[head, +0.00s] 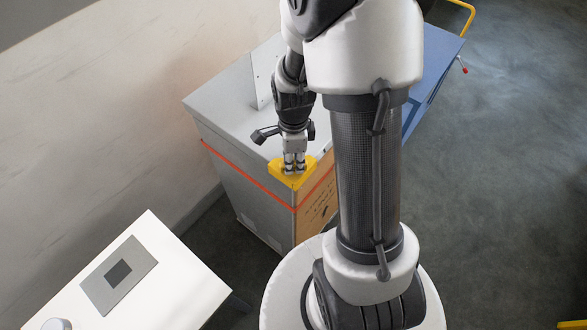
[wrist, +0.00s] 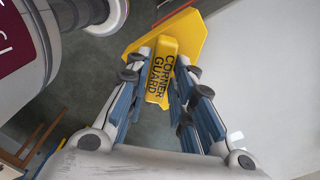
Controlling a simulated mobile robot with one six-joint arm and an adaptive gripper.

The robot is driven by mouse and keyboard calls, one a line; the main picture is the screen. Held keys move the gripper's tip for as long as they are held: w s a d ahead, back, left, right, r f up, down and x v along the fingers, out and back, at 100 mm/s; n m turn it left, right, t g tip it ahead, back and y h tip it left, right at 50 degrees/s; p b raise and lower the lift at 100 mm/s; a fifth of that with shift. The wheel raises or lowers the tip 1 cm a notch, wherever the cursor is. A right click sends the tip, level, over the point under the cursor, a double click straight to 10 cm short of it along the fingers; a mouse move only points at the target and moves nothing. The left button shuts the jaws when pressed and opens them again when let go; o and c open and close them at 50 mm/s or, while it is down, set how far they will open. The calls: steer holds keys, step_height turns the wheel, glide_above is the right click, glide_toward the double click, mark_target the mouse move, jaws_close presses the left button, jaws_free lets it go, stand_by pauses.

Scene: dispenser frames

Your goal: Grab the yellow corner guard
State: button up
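The yellow corner guard (head: 293,176) is at the near top corner of the grey box in the head view. In the wrist view it shows as a broad yellow plate with a raised bar (wrist: 164,72) lettered "CORNER GUARD". My gripper (head: 294,166) points down at the guard. In the wrist view the fingers of my gripper (wrist: 163,66) stand one on each side of the raised bar, very close to it. I cannot tell whether both fingers press on the bar. The guard's underside and its contact with the box are hidden.
The grey box (head: 232,170) has an orange stripe and a brown side panel. A blue unit (head: 432,62) with a yellow handle stands behind it. A white cabinet (head: 170,275) is at the lower left. A pale wall runs along the left; open floor (head: 510,170) lies right.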

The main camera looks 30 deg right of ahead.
jaws_close()
